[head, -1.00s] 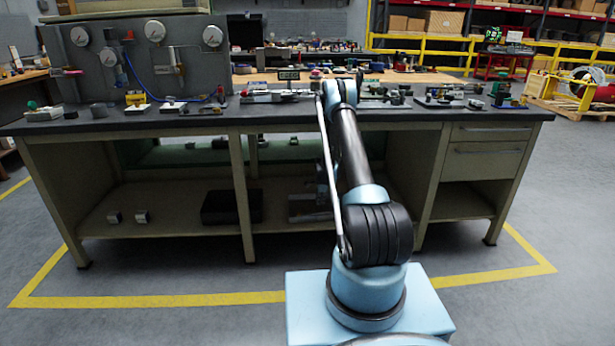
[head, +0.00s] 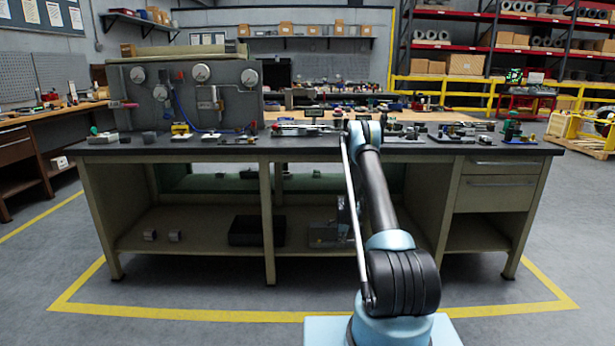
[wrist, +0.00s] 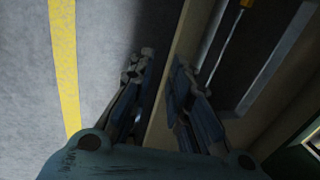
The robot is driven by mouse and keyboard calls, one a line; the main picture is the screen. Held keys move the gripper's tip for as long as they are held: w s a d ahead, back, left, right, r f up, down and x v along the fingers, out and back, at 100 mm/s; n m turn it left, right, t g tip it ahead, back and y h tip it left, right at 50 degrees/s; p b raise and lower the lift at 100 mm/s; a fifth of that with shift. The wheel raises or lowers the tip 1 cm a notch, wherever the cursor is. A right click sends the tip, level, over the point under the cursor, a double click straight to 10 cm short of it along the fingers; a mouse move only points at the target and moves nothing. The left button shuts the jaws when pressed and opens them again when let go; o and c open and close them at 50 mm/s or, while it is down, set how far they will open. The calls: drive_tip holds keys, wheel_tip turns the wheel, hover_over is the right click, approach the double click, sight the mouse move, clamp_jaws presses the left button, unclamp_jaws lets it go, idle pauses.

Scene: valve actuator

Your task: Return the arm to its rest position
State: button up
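My arm (head: 378,195) reaches up from its light blue base toward the front of the workbench (head: 110,205) in the head view. My gripper's two fingers show in the wrist view (wrist: 160,80), standing apart with a gap between them and nothing held. Behind them are grey floor and a tan bench panel or edge. In the head view the gripper is largely hidden by the arm; a small dark shape beside the rod may be part of it. I cannot tell whether the fingers touch the bench.
A gauge panel (head: 240,102) stands on the bench top's left. A dark box (head: 245,231) lies on the lower shelf. Yellow floor tape (head: 190,315) borders the bench.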

drive_tip(key=s+r+n, duration=0.2)
drive_tip(key=s+r, duration=0.1)
drive_tip(key=r, duration=0.8)
drive_tip(key=s+r+n, duration=0.2)
drive_tip(key=s+r, duration=0.2)
drive_tip(key=r, duration=0.7)
drive_tip(key=s+r+n, duration=0.4)
drive_tip(key=s+r, duration=1.3)
drive_tip(key=r, duration=0.1)
drive_tip(key=s+d+r+n, duration=0.1)
drive_tip(key=s+r+n, duration=0.2)
drive_tip(key=s, duration=0.8)
drive_tip(key=s+r+n, duration=0.2)
drive_tip(key=s, duration=0.8)
drive_tip(key=s+f+n, duration=0.2)
drive_tip(key=s+f, duration=0.1)
drive_tip(key=s, duration=0.6)
drive_tip(key=s+f+n, duration=0.3)
drive_tip(key=s+f, duration=0.1)
drive_tip(key=s, duration=0.6)
drive_tip(key=shift+s+g, duration=0.15)
drive_tip(key=shift+g, duration=0.25)
